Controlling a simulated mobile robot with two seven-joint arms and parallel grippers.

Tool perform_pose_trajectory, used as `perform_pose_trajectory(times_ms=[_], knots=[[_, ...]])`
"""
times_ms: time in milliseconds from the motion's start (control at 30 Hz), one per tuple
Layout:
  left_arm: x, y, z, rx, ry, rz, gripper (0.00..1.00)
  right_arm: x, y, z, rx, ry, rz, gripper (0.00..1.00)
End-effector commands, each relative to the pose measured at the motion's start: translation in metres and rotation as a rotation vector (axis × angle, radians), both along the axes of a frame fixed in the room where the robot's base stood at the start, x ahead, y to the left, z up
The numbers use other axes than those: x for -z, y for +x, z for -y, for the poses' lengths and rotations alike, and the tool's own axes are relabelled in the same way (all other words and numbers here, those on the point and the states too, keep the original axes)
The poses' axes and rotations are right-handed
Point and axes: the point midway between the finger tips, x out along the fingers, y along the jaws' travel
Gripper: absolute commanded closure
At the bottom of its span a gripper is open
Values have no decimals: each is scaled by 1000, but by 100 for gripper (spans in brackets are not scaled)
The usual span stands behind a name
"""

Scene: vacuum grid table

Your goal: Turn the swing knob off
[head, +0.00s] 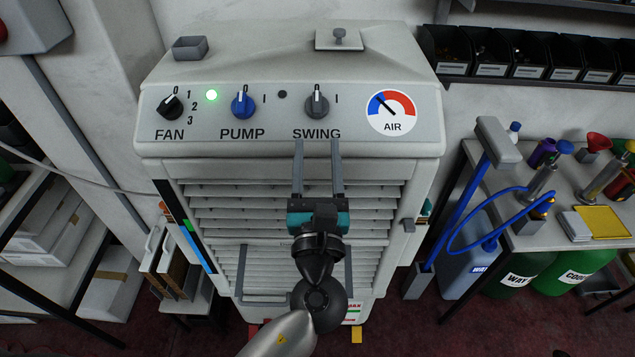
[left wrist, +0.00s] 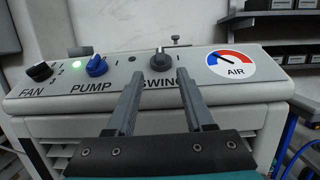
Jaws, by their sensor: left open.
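The swing knob (head: 317,104) is a dark grey knob on the cooler's light grey front panel, above the SWING label. Its pointer stands about upright, toward the 0 mark. It also shows in the left wrist view (left wrist: 160,61). The small lamp (head: 282,94) left of it is dark. My left gripper (head: 317,144) is open and empty, just below the knob and apart from it in the picture. Its two grey fingers point up at the panel and overlap the SWING label, also in the left wrist view (left wrist: 159,80). My right gripper is not in view.
The blue pump knob (head: 243,104) and black fan knob (head: 171,106) sit left on the same panel, with a lit green lamp (head: 211,95) between them. The AIR dial (head: 391,112) is at the right. A side table (head: 545,236) with bottles stands at the right.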

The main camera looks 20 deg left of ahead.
Motion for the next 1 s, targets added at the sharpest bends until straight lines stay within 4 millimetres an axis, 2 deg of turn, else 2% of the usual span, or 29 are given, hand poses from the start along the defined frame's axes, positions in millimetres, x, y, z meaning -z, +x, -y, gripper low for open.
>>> perform_pose_trajectory(times_ms=[100,333,867,933,1000], knots=[[8,-20,6,1,-1,-4,47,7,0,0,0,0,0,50],[12,-40,12,0,0,-2,47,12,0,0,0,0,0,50],[12,-42,13,0,-1,-2,47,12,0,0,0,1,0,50],[16,-41,13,5,-8,-10,47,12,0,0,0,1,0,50],[32,-38,15,22,-38,-36,47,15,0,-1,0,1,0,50]])
